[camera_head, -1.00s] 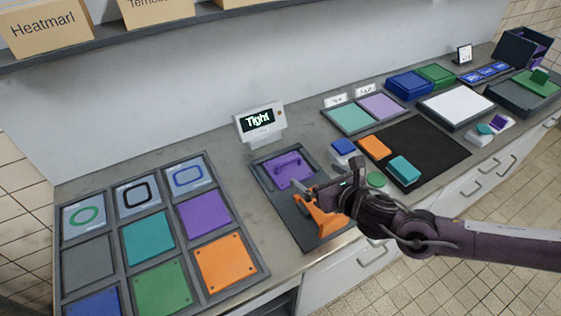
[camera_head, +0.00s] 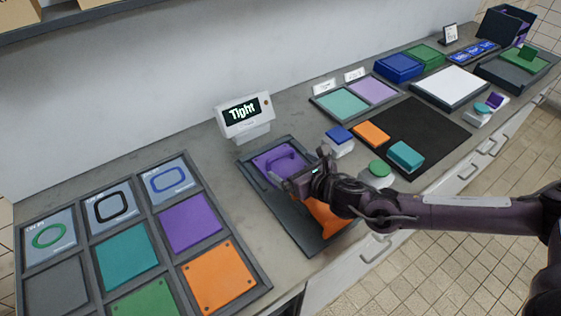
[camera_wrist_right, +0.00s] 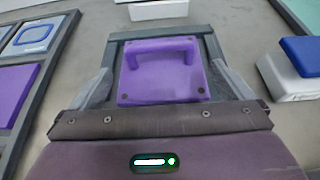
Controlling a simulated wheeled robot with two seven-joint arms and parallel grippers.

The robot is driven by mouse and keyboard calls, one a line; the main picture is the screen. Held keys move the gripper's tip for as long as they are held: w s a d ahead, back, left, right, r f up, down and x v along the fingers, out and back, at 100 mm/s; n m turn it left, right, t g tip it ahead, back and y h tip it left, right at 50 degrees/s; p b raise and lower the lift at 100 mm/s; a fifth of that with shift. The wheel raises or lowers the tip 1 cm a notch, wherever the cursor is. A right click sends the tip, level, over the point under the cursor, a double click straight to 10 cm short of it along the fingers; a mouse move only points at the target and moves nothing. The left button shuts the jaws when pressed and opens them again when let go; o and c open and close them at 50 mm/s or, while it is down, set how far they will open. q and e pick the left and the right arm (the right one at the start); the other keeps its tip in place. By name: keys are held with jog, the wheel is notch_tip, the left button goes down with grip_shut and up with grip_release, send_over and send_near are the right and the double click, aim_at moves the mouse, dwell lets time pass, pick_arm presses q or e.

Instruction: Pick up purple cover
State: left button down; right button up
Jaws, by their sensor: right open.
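The purple cover (camera_head: 279,162), a square plate with a raised handle, lies in the far part of a dark tray (camera_head: 265,193) below the display. It also shows in the right wrist view (camera_wrist_right: 160,85), with its handle at the far edge. My right gripper (camera_head: 290,181) is open and empty at the cover's near side. In the right wrist view its fingers (camera_wrist_right: 162,84) are spread wide, one on each side of the cover. Whether they touch it I cannot tell. An orange part (camera_head: 325,216) sits in the near part of the tray, partly hidden by my gripper. My left gripper is not in view.
A display reading "Tight" (camera_head: 244,113) stands behind the tray. A rack (camera_head: 175,262) with coloured plates, one purple (camera_head: 190,223), lies to the left. Blue (camera_head: 339,137) and green (camera_head: 380,168) buttons and a black mat (camera_head: 428,125) are to the right.

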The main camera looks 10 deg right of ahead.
aim_at(285, 168)
jog(key=p+x, duration=0.1)
jog(key=x, duration=0.3)
jog(key=shift+w+a, duration=0.1)
jog(key=shift+w, duration=0.15)
jog(key=shift+s, duration=0.1)
jog(key=c, duration=0.9)
jog(key=shift+r, duration=0.1)
jog(key=shift+c, duration=1.2)
